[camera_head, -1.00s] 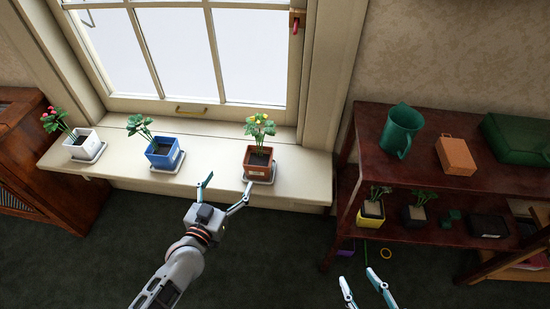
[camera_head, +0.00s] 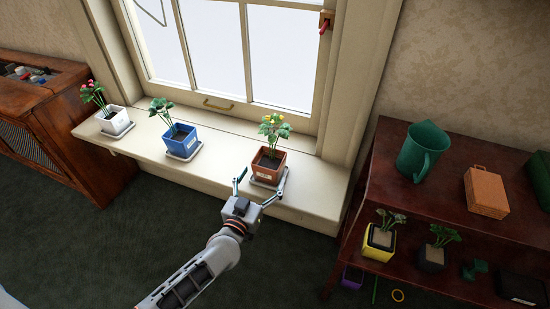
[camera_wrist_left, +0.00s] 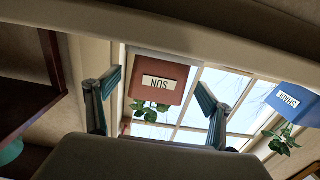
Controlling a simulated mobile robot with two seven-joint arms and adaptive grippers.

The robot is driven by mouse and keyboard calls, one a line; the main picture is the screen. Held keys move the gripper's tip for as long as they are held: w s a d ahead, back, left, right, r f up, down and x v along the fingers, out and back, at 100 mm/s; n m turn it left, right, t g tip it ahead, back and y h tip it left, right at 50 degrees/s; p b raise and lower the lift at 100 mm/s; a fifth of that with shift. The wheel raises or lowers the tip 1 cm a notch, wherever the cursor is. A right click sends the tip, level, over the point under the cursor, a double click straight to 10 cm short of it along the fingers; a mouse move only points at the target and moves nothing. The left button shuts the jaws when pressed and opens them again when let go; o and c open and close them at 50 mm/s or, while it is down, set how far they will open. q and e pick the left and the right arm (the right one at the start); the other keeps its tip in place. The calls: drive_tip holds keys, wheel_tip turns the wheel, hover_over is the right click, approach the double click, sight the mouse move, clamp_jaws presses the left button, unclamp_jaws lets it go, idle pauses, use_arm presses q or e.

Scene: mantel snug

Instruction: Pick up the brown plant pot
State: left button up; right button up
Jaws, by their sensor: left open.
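My right gripper is not in view now.
A blue pot (camera_head: 181,141) and a white pot (camera_head: 115,121) stand farther left on the sill (camera_head: 221,170).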

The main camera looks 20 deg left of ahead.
sight(272, 161)
use_arm(q)
drive_tip(key=shift+w+f+b, duration=0.15)
drive_tip(key=shift+w+b, duration=0.15)
drive_tip(key=shift+w, duration=0.95)
drive_tip(key=w+b, duration=0.1)
drive_tip(key=w, duration=0.2)
drive_tip(key=shift+w+d, duration=0.1)
drive_tip(key=shift+w, duration=0.4)
drive_tip(key=shift+w+r, duration=0.2)
drive_tip(key=shift+w, duration=0.1)
drive_tip(key=shift+r, duration=0.15)
drive_tip(key=c, duration=1.6)
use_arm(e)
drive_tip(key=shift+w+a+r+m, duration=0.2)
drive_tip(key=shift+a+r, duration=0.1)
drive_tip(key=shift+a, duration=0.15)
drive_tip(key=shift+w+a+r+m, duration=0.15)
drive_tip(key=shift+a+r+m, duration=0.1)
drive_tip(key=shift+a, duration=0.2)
use_arm(q)
drive_tip(key=shift+o, duration=0.2)
drive_tip(key=shift+r, duration=0.1)
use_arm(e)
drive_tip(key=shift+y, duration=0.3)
